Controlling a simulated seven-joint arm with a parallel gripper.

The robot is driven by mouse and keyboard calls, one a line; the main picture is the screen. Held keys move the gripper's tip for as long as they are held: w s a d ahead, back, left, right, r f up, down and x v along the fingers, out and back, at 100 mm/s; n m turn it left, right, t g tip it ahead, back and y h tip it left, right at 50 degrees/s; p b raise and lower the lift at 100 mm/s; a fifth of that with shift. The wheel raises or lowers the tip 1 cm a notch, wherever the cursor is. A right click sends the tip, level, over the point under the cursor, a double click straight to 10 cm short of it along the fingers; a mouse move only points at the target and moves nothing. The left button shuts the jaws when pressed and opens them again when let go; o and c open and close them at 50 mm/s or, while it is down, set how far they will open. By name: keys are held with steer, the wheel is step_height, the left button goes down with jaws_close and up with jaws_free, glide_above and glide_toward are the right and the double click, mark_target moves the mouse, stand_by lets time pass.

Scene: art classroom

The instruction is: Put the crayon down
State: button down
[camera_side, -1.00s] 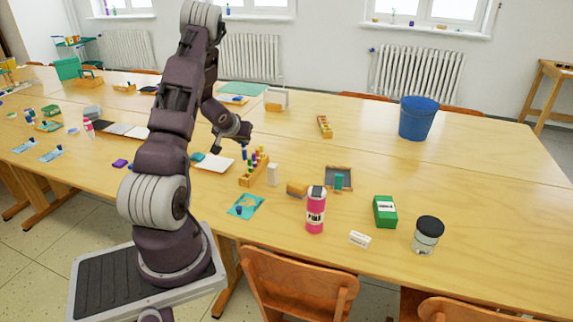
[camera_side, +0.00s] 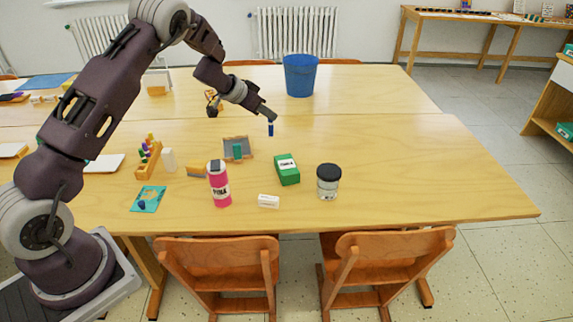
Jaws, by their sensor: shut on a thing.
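The crayon (camera_side: 271,130) is small, dark blue and roughly upright. My gripper (camera_side: 270,119) is shut on its upper end, and the crayon's lower part points down. It hangs over the bare table (camera_side: 400,160), behind the green box and to the right of the grey tray. I cannot tell whether its lower tip touches the table. The fingertips are small and partly hidden at this distance.
The green box (camera_side: 287,176), black-lidded jar (camera_side: 328,184), pink bottle (camera_side: 219,186), white block (camera_side: 268,201) and grey tray (camera_side: 230,154) stand nearer the front. A blue bucket (camera_side: 300,76) stands behind. A crayon holder (camera_side: 147,165) is left. The table's right part is clear.

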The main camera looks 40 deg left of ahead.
steer(key=w+d+m+h, duration=0.1)
steer(key=w+d, duration=0.1)
steer(key=d, duration=0.2)
steer(key=f, duration=0.6)
steer(key=d+f, duration=0.1)
steer(key=f, duration=0.2)
steer(key=shift+f, duration=0.3)
steer(key=shift+a+f, duration=0.1)
steer(key=c, duration=1.4)
jaws_free()
